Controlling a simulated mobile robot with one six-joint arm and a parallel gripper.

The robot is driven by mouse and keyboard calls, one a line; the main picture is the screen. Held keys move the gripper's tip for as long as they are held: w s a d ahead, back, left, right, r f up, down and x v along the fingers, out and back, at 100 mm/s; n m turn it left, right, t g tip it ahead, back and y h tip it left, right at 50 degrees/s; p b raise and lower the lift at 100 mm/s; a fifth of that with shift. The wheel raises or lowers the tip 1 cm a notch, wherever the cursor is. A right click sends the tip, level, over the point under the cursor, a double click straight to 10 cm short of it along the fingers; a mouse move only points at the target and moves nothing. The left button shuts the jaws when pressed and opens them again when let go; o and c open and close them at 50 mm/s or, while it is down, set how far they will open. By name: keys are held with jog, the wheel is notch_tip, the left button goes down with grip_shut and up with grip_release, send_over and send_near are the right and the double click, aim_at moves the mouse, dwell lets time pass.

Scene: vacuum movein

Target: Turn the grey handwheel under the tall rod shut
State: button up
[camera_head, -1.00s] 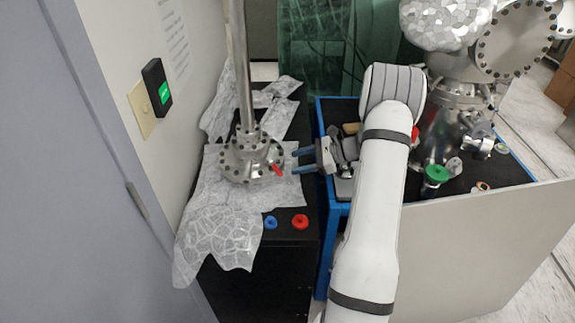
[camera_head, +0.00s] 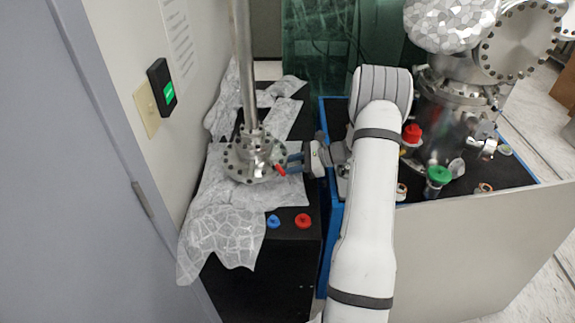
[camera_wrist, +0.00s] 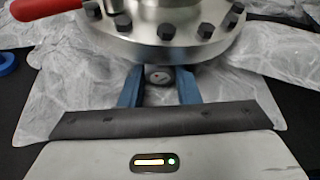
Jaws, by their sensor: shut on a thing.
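The tall metal rod (camera_head: 246,70) stands upright on a round bolted flange (camera_head: 240,172) on the paper-covered bench. A red handle (camera_head: 280,169) sticks out at the flange's right side; it also shows at the top left of the wrist view (camera_wrist: 45,8). My gripper (camera_head: 288,163) reaches in from the right, with its blue fingers at the flange's side. In the wrist view, the fingers are shut on the small round grey handwheel (camera_wrist: 160,76), just under the flange edge. The handwheel is hidden in the head view, and its far side is hidden in the wrist view.
A blue ring (camera_head: 273,221) and a red ring (camera_head: 303,221) lie on the black bench front. A wall with a green-lit switch (camera_head: 168,91) is close on the left. A blue-framed cart (camera_head: 325,220) with metal chambers and a green knob (camera_head: 438,175) stands right.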

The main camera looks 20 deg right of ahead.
jog(key=shift+w+r, duration=0.1)
jog(key=shift+w, duration=0.05)
jog(key=shift+c, duration=1.3)
jog(key=shift+r, duration=0.1)
jog(key=shift+w+d+r+m+g+p, duration=0.1)
jog(key=shift+m+g+p, duration=0.3)
jog(key=shift+m+p, duration=0.35)
jog(key=shift+w+d+m+g+y+p, duration=0.1)
jog(key=shift+m+g+y+p, duration=0.3)
jog(key=shift+m+g+p, duration=0.65)
jog(key=shift+m+t, duration=0.25)
jog(key=shift+m, duration=0.05)
jog(key=o, duration=0.8)
jog(key=shift+o, duration=0.8)
jog(key=shift+f, duration=0.25)
